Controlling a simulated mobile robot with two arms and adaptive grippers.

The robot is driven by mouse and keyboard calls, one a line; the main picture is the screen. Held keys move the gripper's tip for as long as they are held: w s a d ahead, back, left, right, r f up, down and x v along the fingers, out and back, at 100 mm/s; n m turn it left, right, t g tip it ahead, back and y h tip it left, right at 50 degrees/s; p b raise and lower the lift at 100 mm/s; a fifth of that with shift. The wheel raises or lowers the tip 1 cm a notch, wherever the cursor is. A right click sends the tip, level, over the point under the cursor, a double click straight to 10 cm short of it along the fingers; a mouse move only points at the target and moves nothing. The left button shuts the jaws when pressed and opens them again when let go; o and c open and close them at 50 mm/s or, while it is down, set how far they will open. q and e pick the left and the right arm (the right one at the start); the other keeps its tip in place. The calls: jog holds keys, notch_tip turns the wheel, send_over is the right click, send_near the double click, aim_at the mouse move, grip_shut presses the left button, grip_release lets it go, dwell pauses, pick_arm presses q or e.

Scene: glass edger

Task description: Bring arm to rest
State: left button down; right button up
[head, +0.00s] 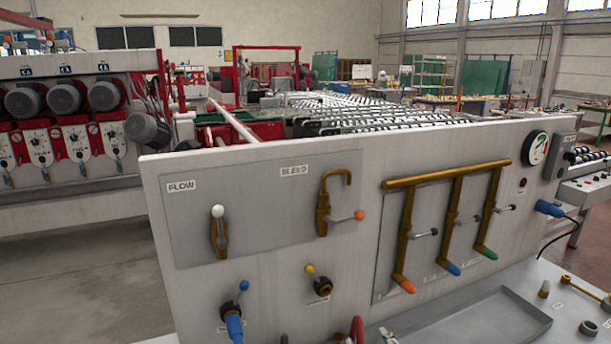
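Neither of my grippers nor either arm shows in the head view. A grey upright panel (280,265) fills the front of the view. A white-knobbed lever (218,230) sits under the FLOW label, and a bent brass pipe with an orange-knobbed lever (340,215) sits by the BLEED label. Below are a blue-knobbed valve (236,305) and a yellow-knobbed valve (318,282). A brass manifold (450,175) carries three down pipes with orange, blue and green ends and small black-knobbed levers.
A round gauge (536,148) and a blue connector (548,208) are at the panel's right. A shallow grey tray (470,322) and small fittings lie on the bench below. Red machinery with motors (65,98) stands behind left. Bare floor (80,285) shows at left.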

jog(key=s+d+f+m+g, duration=0.1)
jog(key=s+d+f+g, duration=0.25)
jog(key=s+f, duration=0.4)
jog(key=s+d+f+m+g, duration=0.2)
jog(key=s+f+g, duration=0.2)
jog(key=s, duration=0.6)
jog(key=s+d+f+m+g, duration=0.1)
jog(key=s+d+f+g, duration=0.25)
jog(key=s+f, duration=0.4)
notch_tip(320, 180, down, 26)
jog(key=s+f+g+b, duration=0.1)
jog(key=s+g+b, duration=0.1)
jog(key=s+b, duration=0.1)
jog(key=s+d+f+h+b, duration=0.1)
jog(key=s+d+f, duration=0.1)
jog(key=s+f, duration=1.4)
notch_tip(320, 180, down, 2)
jog(key=shift+s+d+f+g+b, duration=0.15)
jog(key=shift+s+f+g+b, duration=0.15)
jog(key=shift+g+b, duration=0.1)
